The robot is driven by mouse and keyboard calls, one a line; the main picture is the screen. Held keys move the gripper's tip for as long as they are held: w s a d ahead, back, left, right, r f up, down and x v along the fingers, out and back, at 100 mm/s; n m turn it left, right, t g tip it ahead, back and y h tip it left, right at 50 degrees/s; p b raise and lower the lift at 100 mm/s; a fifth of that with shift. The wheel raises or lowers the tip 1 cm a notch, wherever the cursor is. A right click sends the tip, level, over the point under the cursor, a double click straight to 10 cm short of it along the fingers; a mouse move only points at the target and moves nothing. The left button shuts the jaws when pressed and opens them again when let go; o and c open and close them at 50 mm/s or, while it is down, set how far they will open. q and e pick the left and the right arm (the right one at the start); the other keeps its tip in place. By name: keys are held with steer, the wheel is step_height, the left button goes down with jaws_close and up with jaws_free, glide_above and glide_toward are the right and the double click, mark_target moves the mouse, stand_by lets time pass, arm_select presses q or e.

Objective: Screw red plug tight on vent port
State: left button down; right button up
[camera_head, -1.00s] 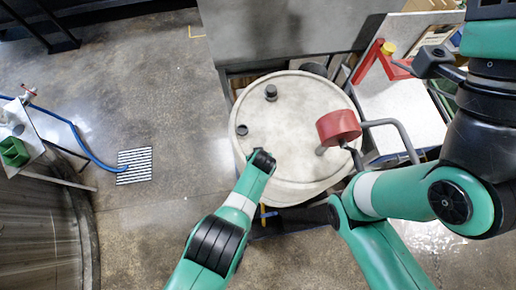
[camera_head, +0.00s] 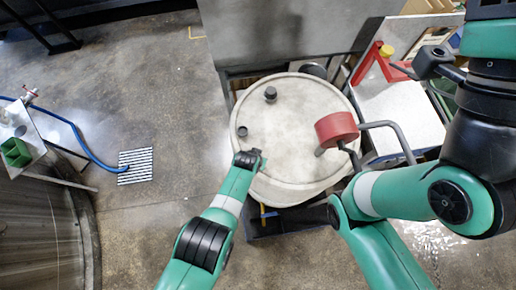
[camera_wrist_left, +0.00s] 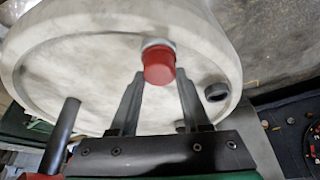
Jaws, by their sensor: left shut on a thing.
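The pale drum (camera_head: 290,150) stands in the middle of the head view, its round lid facing up. My left gripper (camera_head: 250,159) is over the lid's left front edge. In the left wrist view the red plug (camera_wrist_left: 159,68) sits between the fingertips of my left gripper (camera_wrist_left: 159,85), which is shut on it. A pale grey ring (camera_wrist_left: 158,43) shows at the plug's far end; I cannot tell whether it is the vent port or whether the plug is seated. The red plug is hidden in the head view.
Two dark fittings (camera_head: 270,93) (camera_head: 242,131) stand up from the lid.

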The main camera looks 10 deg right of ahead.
arm_select(q)
steer(key=m, duration=0.1)
steer(key=m+h+b, duration=0.1)
steer(key=m, duration=0.1)
steer(key=shift+a+f+g, duration=0.1)
steer(key=shift+f+g, duration=0.2)
steer(key=shift+g, duration=0.1)
steer(key=shift+m+b, duration=0.45)
steer(key=shift+m, duration=0.15)
steer(key=shift+r+m+g+h, duration=0.2)
steer(key=shift+m+g+h, duration=0.1)
steer(key=shift+m, duration=0.2)
steer(key=shift+c, duration=1.4)
jaws_free()
steer(key=shift+c, duration=0.4)
